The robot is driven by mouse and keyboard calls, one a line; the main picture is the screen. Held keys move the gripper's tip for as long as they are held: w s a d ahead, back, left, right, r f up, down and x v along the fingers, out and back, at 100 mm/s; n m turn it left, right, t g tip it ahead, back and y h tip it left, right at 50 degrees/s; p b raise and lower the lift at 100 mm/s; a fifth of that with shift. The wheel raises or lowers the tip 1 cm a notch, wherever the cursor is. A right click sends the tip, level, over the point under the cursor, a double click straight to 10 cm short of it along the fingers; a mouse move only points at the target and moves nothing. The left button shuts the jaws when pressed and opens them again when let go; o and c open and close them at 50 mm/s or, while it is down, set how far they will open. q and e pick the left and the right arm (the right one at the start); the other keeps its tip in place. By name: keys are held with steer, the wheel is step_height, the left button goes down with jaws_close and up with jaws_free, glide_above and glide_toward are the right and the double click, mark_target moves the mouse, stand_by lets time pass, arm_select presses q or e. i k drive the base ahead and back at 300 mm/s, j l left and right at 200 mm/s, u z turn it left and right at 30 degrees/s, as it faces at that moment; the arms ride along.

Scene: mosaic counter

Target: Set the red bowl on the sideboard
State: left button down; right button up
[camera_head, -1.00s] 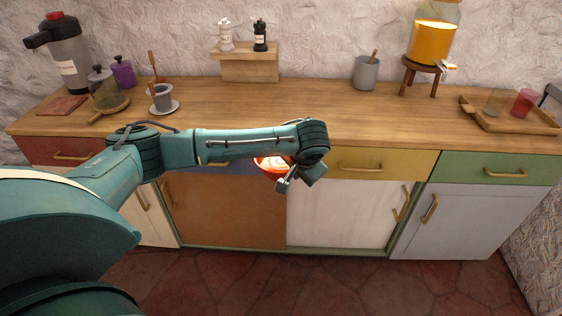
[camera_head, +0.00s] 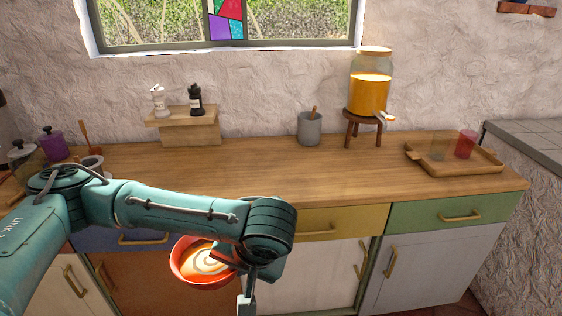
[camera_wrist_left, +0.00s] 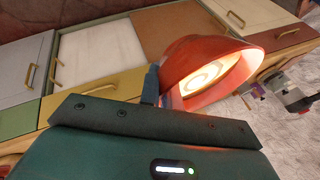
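The red bowl (camera_head: 193,275) has a pale spiral inside and hangs in front of the cabinet doors, below the counter top. My left gripper (camera_head: 243,268) is at the bowl's right side, partly hidden by my own wrist. In the left wrist view, the bowl (camera_wrist_left: 190,58) sits at the fingers (camera_wrist_left: 160,88) of the left gripper, which are shut on its wall. The wooden sideboard top (camera_head: 300,185) lies behind and above the bowl. My right gripper is not in view.
A wooden tray (camera_head: 492,167) with two cups stands at the right. A drink dispenser (camera_head: 370,92) on a stool, a grey crock (camera_head: 310,130) and a shelf with shakers (camera_head: 190,132) stand along the back. The middle front of the top is clear.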

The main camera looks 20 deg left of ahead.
mark_target(285, 174)
steer(key=i+l+u, duration=0.4)
steer(key=i, duration=0.3)
steer(key=i+l+u, duration=0.45)
steer(key=i+l, duration=0.15)
steer(key=l, duration=0.25)
